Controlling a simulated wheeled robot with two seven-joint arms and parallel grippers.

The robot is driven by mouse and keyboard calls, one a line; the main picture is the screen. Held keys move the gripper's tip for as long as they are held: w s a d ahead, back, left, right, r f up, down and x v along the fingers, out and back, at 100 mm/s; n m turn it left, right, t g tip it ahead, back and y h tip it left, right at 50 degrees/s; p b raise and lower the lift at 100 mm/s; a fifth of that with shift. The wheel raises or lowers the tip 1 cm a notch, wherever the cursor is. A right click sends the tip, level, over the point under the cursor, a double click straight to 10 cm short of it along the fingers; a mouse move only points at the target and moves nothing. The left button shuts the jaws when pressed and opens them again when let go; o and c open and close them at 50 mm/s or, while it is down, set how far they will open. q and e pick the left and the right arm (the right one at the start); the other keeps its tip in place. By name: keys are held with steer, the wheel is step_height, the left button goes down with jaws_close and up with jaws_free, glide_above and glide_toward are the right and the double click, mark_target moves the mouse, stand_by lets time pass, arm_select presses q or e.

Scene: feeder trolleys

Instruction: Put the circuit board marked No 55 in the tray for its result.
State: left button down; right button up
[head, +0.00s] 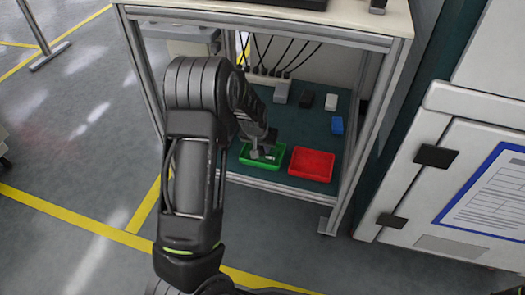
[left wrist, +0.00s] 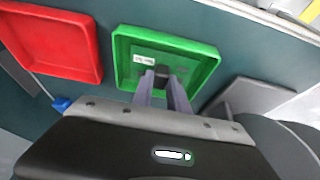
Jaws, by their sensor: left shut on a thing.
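The green tray (head: 246,162) stands on the trolley's lower shelf, with the red tray (head: 312,163) to its right. In the left wrist view the green tray (left wrist: 122,72) is under my fingers and the red tray (left wrist: 45,40) is at the upper left. My left gripper (head: 262,153) reaches into the green tray. In the left wrist view its fingers (left wrist: 163,82) are shut on a dark thing, which I take to be the circuit board (left wrist: 146,57), a dark piece with small white labels within the green rim. No number is readable.
The trolley's upper shelf (head: 300,20) and metal posts frame the lower shelf (head: 270,186). Black and white blocks and a blue block (head: 337,125) stand behind the trays, with hanging cables. A white cabinet (head: 450,180) stands at the right.

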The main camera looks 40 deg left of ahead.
arm_select(q)
steer(key=shift+f, duration=0.3)
steer(key=shift+f, duration=0.15)
steer(key=c, duration=1.3)
jaws_free()
